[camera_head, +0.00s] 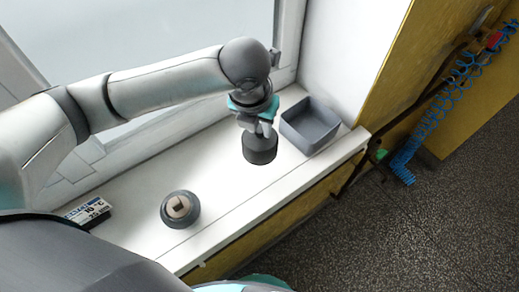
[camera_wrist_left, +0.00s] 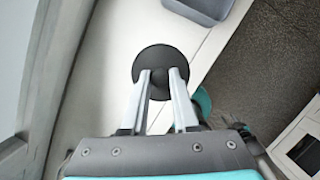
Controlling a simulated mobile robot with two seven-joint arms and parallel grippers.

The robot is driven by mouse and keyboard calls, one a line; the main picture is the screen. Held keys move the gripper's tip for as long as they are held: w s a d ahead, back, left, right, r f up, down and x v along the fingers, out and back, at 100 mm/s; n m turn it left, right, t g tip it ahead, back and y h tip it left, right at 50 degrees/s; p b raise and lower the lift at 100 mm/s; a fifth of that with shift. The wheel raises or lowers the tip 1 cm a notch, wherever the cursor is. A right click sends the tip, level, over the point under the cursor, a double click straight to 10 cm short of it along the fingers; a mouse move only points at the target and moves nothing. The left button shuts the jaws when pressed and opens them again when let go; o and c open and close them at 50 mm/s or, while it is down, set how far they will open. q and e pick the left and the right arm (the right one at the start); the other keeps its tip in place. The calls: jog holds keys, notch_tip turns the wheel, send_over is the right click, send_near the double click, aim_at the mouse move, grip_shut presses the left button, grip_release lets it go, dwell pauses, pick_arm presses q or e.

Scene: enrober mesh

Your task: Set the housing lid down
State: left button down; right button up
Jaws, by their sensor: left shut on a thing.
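The housing lid (camera_head: 260,151) is a dark grey round cap. My left gripper (camera_head: 262,131) is shut on it from above and holds it over the white sill, left of the grey bin. In the left wrist view the lid (camera_wrist_left: 158,60) shows as a dark disc at the tips of my left gripper (camera_wrist_left: 160,76). I cannot tell whether its underside touches the sill. A round grey housing (camera_head: 180,209) with a beige inside and a dark part in it stands on the sill nearer to me. My right gripper is not in view.
An open grey bin (camera_head: 310,126) stands at the sill's right end, and its corner shows in the wrist view (camera_wrist_left: 205,8). A small white and blue labelled box (camera_head: 88,212) lies at the left. The white sill (camera_head: 215,185) is clear between housing and lid. A blue coiled hose (camera_head: 432,118) hangs at the right.

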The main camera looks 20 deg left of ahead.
aim_at(254, 149)
pick_arm(q)
notch_tip(254, 149, down, 8)
jog(key=shift+f+b, duration=0.1)
jog(key=shift+b, duration=0.55)
jog(key=c, duration=0.7)
grip_release()
jog(key=p+v, duration=0.2)
jog(key=v, duration=1)
jog(key=shift+p, duration=0.3)
